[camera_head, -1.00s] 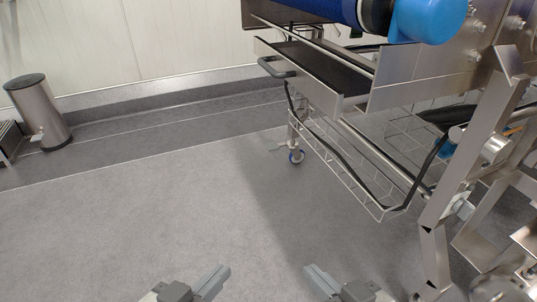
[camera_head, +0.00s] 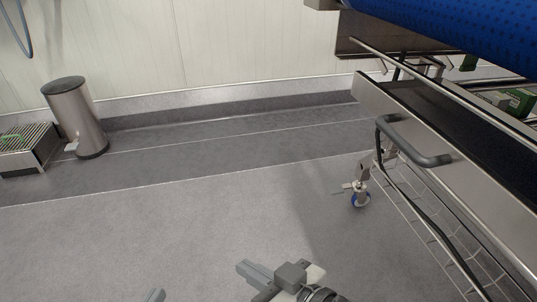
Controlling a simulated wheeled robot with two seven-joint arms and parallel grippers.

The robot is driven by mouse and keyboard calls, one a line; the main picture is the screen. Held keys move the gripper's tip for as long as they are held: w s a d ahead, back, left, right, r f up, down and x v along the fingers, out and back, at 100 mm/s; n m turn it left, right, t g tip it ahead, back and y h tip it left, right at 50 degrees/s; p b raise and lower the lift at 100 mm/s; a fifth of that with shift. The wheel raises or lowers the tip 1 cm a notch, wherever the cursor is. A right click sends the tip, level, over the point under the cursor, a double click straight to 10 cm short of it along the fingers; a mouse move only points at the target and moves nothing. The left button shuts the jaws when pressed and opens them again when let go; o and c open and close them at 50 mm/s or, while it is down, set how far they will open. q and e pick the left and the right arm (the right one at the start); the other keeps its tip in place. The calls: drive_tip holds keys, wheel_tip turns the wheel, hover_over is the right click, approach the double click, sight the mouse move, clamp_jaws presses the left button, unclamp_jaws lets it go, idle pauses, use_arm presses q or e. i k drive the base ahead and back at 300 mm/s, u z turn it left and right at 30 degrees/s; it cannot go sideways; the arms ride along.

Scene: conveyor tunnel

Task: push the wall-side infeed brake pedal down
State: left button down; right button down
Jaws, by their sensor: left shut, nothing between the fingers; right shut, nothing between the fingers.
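My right gripper (camera_head: 254,273) is shut and empty at the bottom centre, in front of and left of the caster, well apart from the pedal. Only a fingertip of my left gripper (camera_head: 154,295) shows at the bottom edge, shut and far from the pedal.
The conveyor frame (camera_head: 440,160) with a dark handle (camera_head: 413,143) overhangs the right side, with a wire basket (camera_head: 430,233) below. A steel pedal bin (camera_head: 76,117) and a grated metal box (camera_head: 27,147) stand by the left wall. The floor (camera_head: 170,230) is clear.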

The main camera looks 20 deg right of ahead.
sight(335, 188)
drive_tip(key=u, duration=0.1)
drive_tip(key=i, duration=2.4)
drive_tip(key=z, duration=1.55)
drive_tip(key=i, duration=1.1)
drive_tip(key=z, duration=1.15)
drive_tip(key=i, duration=0.15)
drive_tip(key=z, duration=0.2)
